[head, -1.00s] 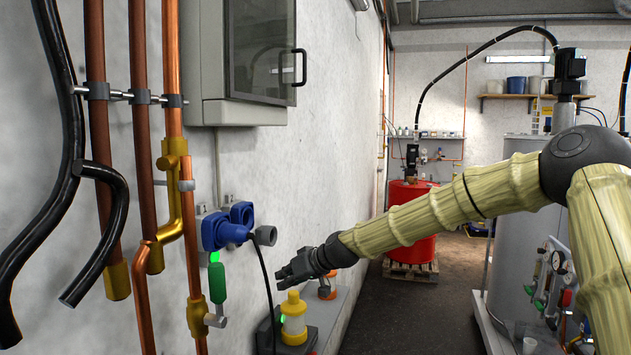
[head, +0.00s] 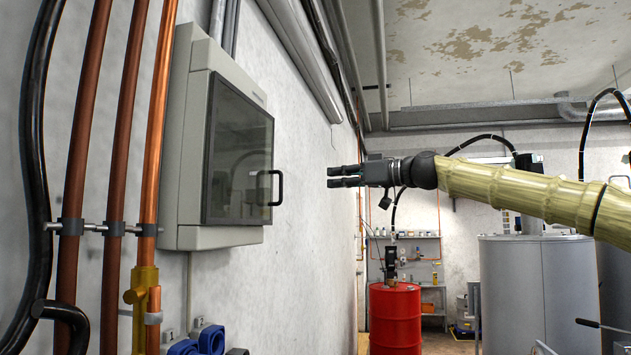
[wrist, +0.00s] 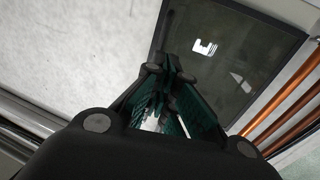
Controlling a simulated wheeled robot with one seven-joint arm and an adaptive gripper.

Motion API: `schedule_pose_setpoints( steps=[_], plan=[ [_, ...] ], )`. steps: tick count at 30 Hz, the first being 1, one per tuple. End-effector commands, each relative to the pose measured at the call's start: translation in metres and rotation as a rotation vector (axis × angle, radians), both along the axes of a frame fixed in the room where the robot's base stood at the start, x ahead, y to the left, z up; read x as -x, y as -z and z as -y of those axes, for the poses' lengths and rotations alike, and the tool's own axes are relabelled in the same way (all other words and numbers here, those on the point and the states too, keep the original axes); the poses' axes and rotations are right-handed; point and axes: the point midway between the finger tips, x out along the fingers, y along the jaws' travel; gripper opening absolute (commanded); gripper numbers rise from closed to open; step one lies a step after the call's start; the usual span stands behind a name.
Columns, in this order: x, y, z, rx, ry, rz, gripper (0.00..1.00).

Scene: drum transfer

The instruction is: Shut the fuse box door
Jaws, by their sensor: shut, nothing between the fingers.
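The fuse box (head: 185,140) is a grey cabinet on the left wall. Its dark glazed door (head: 238,150) has a black bar handle (head: 278,188) at its right edge. The door's right edge stands slightly past the box body, so it looks a little ajar; the gap itself is hidden. My gripper (head: 332,177) is shut and empty, to the right of the handle and apart from it, fingers pointing left. In the wrist view, the gripper (wrist: 168,72) has its fingertips together in front of the door (wrist: 235,75).
Copper pipes (head: 118,150) and a black hose (head: 35,150) run down the wall left of the box. Blue sockets (head: 205,341) are below it. A red drum (head: 395,315) and a grey tank (head: 535,285) stand farther back. The space between gripper and box looks clear.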

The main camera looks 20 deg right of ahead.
Motion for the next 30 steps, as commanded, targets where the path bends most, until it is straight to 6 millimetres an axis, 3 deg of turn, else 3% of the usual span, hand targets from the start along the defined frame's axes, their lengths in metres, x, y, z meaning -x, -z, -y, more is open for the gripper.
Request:
schedule_pose_setpoints(
  steps=[18,30],
  plan=[
    [-0.072,-0.003,-0.064,0.0,0.001,-0.005,0.0],
    [-0.096,0.0,-0.086,0.0,0.002,-0.003,0.0]
  ],
)
